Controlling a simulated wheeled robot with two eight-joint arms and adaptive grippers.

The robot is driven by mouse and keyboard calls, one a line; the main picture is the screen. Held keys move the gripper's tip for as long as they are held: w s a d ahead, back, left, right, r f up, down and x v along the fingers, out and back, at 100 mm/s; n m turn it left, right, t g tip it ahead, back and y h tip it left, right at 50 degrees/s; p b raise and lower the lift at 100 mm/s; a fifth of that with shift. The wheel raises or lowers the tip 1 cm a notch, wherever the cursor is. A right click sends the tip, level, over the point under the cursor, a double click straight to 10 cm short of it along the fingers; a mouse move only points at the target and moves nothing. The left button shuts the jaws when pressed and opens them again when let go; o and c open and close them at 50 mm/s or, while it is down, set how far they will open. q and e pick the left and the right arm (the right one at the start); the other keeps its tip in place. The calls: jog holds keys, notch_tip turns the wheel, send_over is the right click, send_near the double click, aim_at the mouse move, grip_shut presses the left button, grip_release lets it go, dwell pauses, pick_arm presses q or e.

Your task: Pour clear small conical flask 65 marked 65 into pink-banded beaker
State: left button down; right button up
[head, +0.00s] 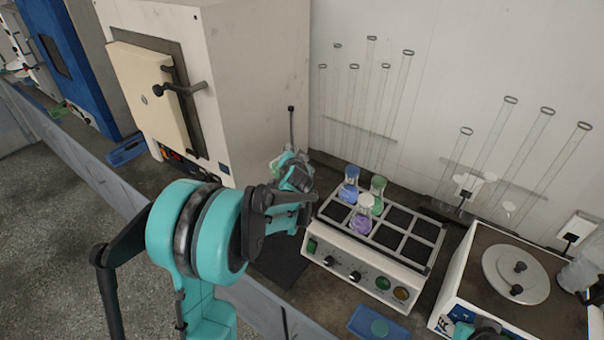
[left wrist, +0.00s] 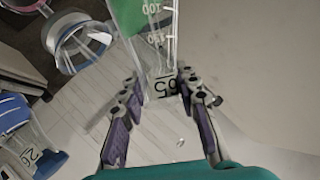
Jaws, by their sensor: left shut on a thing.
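My left gripper (head: 290,174) is beside the white oven's right side in the head view. In the left wrist view its fingers (left wrist: 158,88) are shut on a clear flask marked 65 (left wrist: 160,62), with white graduation marks up its wall. A green area shows at the flask's top left; I cannot tell if it is in the glass or behind it. A pink rim (left wrist: 22,5), perhaps the pink-banded beaker, is cut off at the top left corner of the wrist view, apart from the flask. That beaker cannot be made out in the head view.
A rack (head: 408,246) holds several flasks with blue, green and purple contents. The oven (head: 252,90) bounds the left; a machine with a round lid (head: 515,272) stands right.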

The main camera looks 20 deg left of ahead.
pick_arm(q)
jog(key=shift+d+f+m+y+b, duration=0.2)
jog(key=shift+f+m+y+b, duration=0.25)
jog(key=shift+f+b, duration=0.65)
jog(key=shift+m, duration=0.25)
jog(key=shift+w+f+m+y, duration=0.1)
jog(key=shift+m+y, duration=0.25)
jog(key=shift+m, duration=0.05)
jog(key=shift+d+f+m+y+b, duration=0.15)
jog(key=shift+f+m+y+b, duration=0.25)
jog(key=shift+f+m+b, duration=0.2)
jog(key=shift+r+m+y, duration=0.25)
jog(key=shift+m+y, duration=0.15)
jog(key=shift+m, duration=0.3)
dwell(0.4)
jog(key=shift+r+m+y+b, duration=0.2)
jog(key=shift+m+y+b, duration=0.1)
jog(key=shift+m+b, duration=0.3)
dwell(0.5)
jog(key=shift+d+f+m+y+b, duration=0.2)
jog(key=shift+f+m+y+b, duration=0.3)
jog(key=shift+m+b, duration=0.5)
dwell(2.4)
